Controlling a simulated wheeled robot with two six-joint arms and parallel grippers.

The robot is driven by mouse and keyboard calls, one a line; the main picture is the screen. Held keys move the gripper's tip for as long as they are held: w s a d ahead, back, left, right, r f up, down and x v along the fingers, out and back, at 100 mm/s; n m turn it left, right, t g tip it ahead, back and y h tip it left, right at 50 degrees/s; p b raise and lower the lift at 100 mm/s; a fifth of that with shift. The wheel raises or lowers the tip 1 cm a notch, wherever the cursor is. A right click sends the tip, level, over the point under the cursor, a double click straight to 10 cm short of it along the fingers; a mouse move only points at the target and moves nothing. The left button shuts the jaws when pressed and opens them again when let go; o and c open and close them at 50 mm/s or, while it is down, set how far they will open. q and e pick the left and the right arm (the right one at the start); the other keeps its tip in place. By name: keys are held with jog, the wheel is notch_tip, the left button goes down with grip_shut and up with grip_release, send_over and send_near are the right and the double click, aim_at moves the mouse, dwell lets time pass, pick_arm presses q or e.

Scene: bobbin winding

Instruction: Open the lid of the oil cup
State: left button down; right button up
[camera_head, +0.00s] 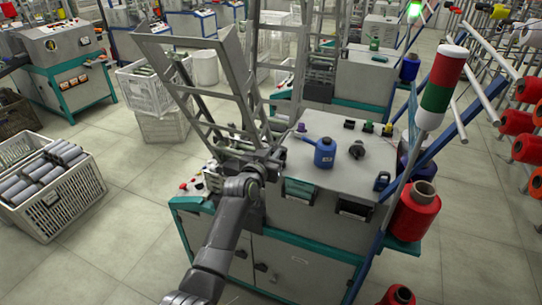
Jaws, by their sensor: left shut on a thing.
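My left gripper (275,158) is at the left edge of the grey winding machine's top (330,135), at the foot of the metal frame. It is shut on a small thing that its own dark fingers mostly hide. I cannot make out the oil cup or its lid for certain; if they are at the gripper, they are hidden there. My right gripper is not in view.
A tall metal frame (205,85) rises close behind my left gripper. A purple spool (301,127) and a dark knob-like part (357,150) are on the machine top. A red-white-green signal lamp (440,85) and a red yarn cone (415,212) stand at the right.

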pick_arm(q)
jog(key=shift+w+d+r, duration=0.1)
jog(key=shift+w+r, duration=0.25)
jog(key=shift+r, duration=0.45)
jog(key=shift+w+d+r, duration=0.1)
jog(key=shift+w+r, duration=0.25)
jog(key=shift+r, duration=0.4)
jog(key=c, duration=1.4)
grip_release()
jog(key=shift+f, duration=0.1)
jog(key=shift+o, duration=0.2)
jog(key=shift+f, duration=0.1)
jog(key=shift+s+f, duration=0.1)
jog(key=shift+s, duration=0.05)
jog(key=b, duration=0.3)
send_near(274, 151)
jog(key=s+a+r, duration=0.2)
jog(key=s+r, duration=0.1)
jog(key=s, duration=0.3)
jog(key=shift+v, duration=0.8)
